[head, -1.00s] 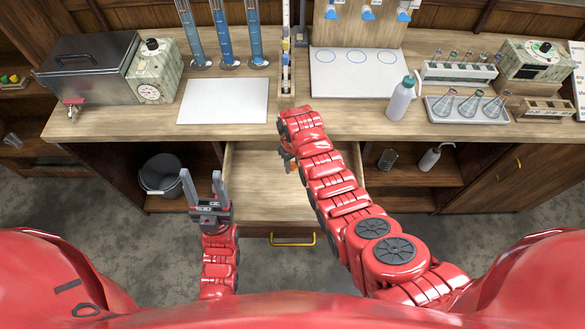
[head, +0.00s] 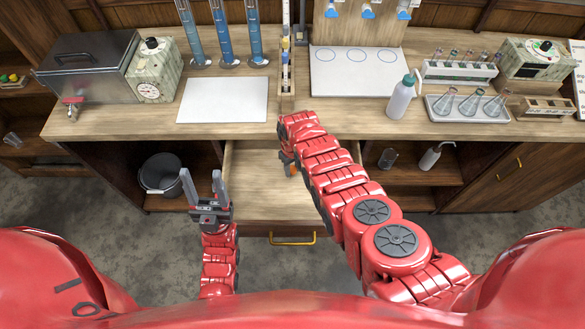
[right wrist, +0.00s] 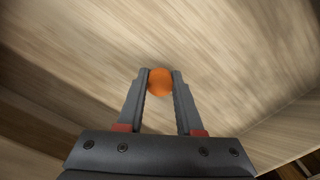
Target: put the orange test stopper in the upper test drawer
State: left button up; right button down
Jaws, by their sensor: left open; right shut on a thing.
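The orange test stopper (right wrist: 160,82) is between the fingertips of my right gripper (right wrist: 160,88), which is shut on it. In the head view a bit of the orange stopper (head: 291,170) shows below my right wrist, over the open upper test drawer (head: 260,195). The drawer is pulled out and its pale wooden floor looks empty. In the right wrist view the wooden surface behind the stopper is blurred; I cannot tell the height above it. My left gripper (head: 217,185) is open and empty, by the drawer's left front corner.
The worktop (head: 350,120) above the drawer holds a white mat (head: 223,100), a wash bottle (head: 401,97), a flask tray (head: 440,114) and a metal bath (head: 90,68). A black bucket (head: 160,175) stands in the left shelf space. A yellow handle (head: 292,239) is on the drawer front.

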aim_at(293, 168)
jog(key=shift+f, duration=0.1)
jog(key=c, duration=0.6)
grip_release()
jog(key=shift+o, duration=0.2)
jog(key=shift+r+p, duration=1.05)
jog(key=shift+r, duration=0.7)
jog(key=shift+w+r, duration=0.1)
jog(key=shift+r, duration=0.15)
notch_tip(293, 168, up, 8)
jog(key=b, duration=0.2)
jog(key=shift+r+b, duration=0.15)
jog(key=shift+b, duration=0.15)
